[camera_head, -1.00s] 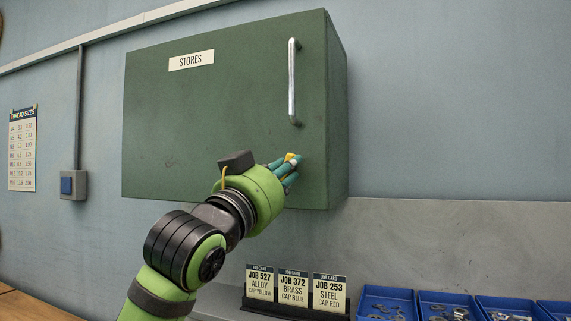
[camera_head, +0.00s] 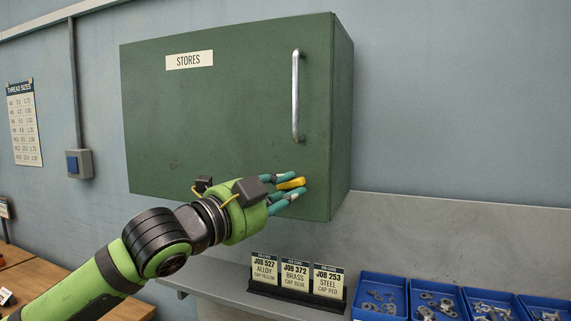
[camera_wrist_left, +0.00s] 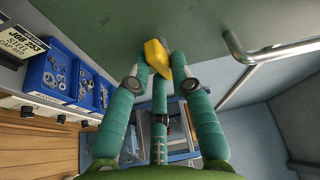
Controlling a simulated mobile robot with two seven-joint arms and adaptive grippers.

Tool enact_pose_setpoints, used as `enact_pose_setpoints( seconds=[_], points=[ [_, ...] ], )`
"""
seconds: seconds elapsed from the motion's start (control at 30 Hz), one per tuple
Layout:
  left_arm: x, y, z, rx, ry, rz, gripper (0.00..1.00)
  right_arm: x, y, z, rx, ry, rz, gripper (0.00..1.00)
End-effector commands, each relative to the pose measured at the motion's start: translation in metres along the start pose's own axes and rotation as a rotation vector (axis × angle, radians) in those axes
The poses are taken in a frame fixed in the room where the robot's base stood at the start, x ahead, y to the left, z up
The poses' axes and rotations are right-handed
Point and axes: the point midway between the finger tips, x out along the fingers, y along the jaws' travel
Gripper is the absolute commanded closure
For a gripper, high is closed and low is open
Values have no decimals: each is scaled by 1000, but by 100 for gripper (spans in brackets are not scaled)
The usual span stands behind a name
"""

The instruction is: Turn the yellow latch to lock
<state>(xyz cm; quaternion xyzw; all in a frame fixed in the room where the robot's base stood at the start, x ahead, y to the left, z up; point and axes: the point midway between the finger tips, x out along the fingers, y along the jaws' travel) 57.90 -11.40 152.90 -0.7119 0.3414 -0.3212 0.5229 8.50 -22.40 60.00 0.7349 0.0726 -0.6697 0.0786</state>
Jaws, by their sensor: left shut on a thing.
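The yellow latch (camera_head: 291,184) is on the lower right of the green STORES cabinet's door (camera_head: 220,120), below the silver handle (camera_head: 296,95). In the head view it lies nearly level, tilted slightly. My left gripper (camera_head: 287,188) is at the latch, its teal fingers around it and shut on it. The left wrist view shows the latch (camera_wrist_left: 157,58) between the fingertips, against the door, with the handle (camera_wrist_left: 270,50) to the right. The fingers hide part of the latch. The cabinet door is shut. My right gripper is in neither view.
Below the cabinet is a grey shelf with a rack of job cards (camera_head: 295,279) and several blue bins of hardware (camera_head: 381,296) to the right. A wall switch box (camera_head: 79,163) is at the left. The wall right of the cabinet is clear.

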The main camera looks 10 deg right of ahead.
Motion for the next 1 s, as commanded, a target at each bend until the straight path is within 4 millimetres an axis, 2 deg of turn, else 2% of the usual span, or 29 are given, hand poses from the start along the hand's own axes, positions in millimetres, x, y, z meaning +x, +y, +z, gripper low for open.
enact_pose_setpoints(
  seconds=[0.03, 0.1, 0.4, 1.0],
  points=[
    [0, -6, -1, 39, -1, 13, 100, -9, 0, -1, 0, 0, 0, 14],
    [0, -5, -1, 85, 0, 32, 100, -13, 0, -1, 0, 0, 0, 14],
    [0, -2, 0, 221, 0, 87, 100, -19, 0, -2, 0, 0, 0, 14],
    [0, -1, 0, 267, 1, 107, 100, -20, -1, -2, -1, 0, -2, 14]
  ],
)
